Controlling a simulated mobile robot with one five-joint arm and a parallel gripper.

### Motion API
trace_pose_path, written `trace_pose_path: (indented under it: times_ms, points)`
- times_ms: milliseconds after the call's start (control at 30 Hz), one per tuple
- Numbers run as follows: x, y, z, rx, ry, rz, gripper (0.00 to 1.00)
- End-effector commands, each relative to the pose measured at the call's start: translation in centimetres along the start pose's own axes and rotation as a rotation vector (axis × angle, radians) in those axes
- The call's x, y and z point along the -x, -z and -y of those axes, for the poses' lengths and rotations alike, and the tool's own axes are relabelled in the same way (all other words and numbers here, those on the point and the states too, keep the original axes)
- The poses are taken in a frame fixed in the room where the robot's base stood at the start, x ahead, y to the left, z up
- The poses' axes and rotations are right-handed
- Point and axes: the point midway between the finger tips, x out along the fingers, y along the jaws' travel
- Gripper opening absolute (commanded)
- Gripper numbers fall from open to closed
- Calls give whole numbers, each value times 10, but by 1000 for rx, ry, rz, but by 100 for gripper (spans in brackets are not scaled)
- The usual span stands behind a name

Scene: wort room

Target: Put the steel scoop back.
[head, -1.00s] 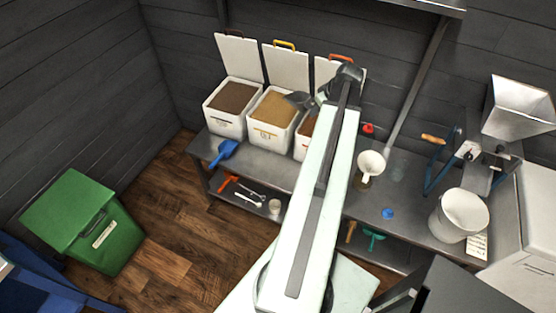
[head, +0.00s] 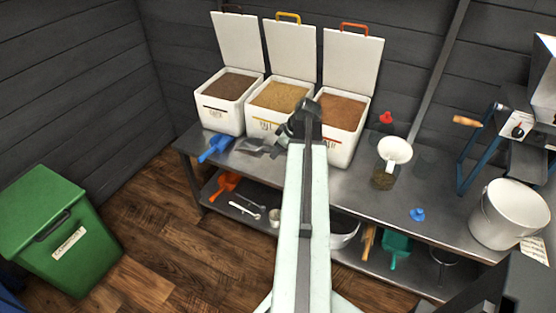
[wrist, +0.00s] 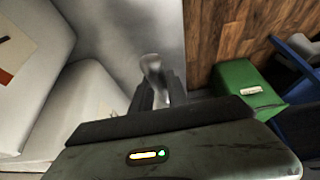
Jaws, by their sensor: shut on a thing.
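My gripper (head: 283,138) is shut on the steel scoop (head: 258,147). In the head view the scoop is a grey metal shape in front of the middle white bin (head: 270,124), at the worktop (head: 350,180). I cannot tell whether it touches the worktop. In the wrist view a blurred shiny part of the scoop (wrist: 151,66) shows between the fingers of my gripper (wrist: 157,90). The blue scoop (head: 215,147) lies to its left on the worktop. My arm hides part of the worktop.
Open bins of dark grain (head: 222,115) and reddish grain (head: 345,143) flank the middle bin. A funnel on a jar (head: 394,152), a blue stopper (head: 417,214) and a white bucket (head: 505,220) stand to the right. An orange scoop (head: 226,184) lies on the lower shelf. A green bin (head: 55,220) stands left.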

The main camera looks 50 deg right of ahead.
Motion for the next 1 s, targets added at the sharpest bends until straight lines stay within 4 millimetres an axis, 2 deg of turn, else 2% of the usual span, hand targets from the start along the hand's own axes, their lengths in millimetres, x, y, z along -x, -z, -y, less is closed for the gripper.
trace_pose_path:
  times_ms: [267, 733, 1000]
  points:
    - [-5, -2, 0, 0, 0, -1, 0]
    - [-51, -25, 0, 0, 0, -1, 0]
    - [-59, -28, 1, 1, 0, -1, 0]
